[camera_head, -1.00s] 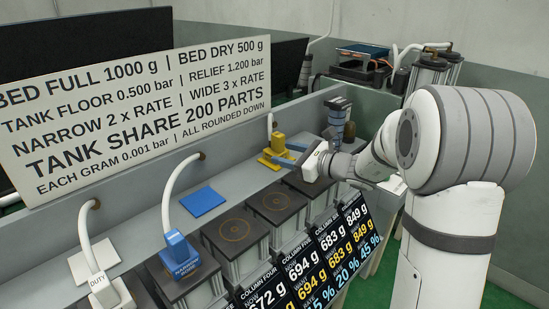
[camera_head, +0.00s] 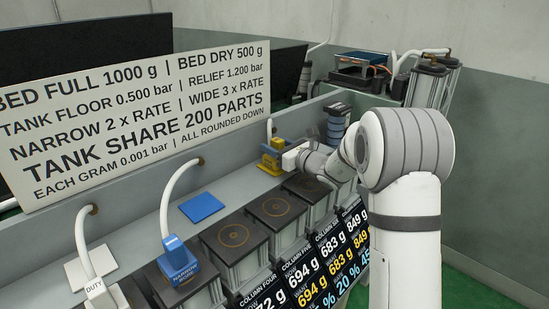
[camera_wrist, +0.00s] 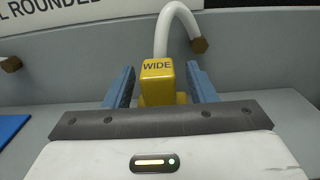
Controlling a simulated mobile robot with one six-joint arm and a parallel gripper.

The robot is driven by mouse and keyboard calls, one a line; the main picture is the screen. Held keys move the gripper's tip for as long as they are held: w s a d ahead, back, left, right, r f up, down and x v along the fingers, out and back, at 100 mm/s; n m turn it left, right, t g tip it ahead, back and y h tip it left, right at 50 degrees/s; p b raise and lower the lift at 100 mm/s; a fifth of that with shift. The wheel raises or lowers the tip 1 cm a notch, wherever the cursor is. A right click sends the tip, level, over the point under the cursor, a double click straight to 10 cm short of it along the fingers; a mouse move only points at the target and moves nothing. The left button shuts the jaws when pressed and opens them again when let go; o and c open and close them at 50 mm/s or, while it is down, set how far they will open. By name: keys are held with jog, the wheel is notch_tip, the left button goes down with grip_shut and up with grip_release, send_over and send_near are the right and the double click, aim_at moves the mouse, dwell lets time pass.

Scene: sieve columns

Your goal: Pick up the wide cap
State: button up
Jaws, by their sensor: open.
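The wide cap (camera_wrist: 158,84) is yellow and marked WIDE, with a white hose curving up behind it in the wrist view. Narrow gaps seem to show between cap and fingers; contact is hard to tell. The cap's lower part is hidden behind my gripper's palm. In the head view, my gripper (camera_head: 284,154) reaches the cap from the right.
The blue narrow-bore cap (camera_head: 178,261) sits on a column at the front left. A white cap marked DUTY (camera_head: 99,294) is at the lower left. A blue pad (camera_head: 205,207) lies bare on the ledge. Dark column tops (camera_head: 234,233) line the front. A sign stands behind.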

jog(key=shift+c, duration=0.3)
grip_shut()
jog(key=shift+r, duration=0.1)
